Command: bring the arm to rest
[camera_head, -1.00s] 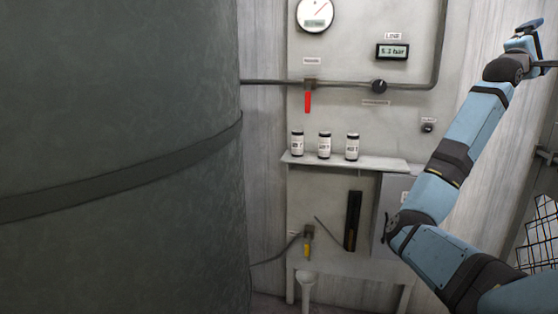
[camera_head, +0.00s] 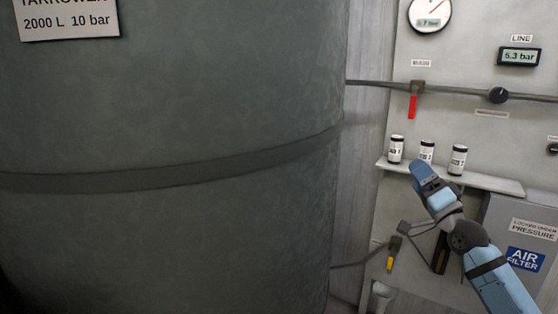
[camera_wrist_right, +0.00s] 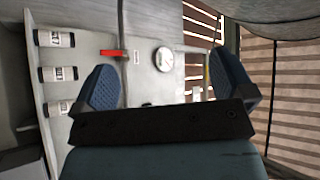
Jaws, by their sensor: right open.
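My right arm comes in from the lower right in the head view. My left gripper is in neither view.
A large dark tank (camera_head: 180,110) fills the left. Three small bottles (camera_head: 427,150) stand on the shelf (camera_head: 500,184). A red-handled valve (camera_head: 412,106), yellow-handled valve (camera_head: 391,262), gauge (camera_head: 430,14) and air filter box (camera_head: 525,230) are around the arm.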

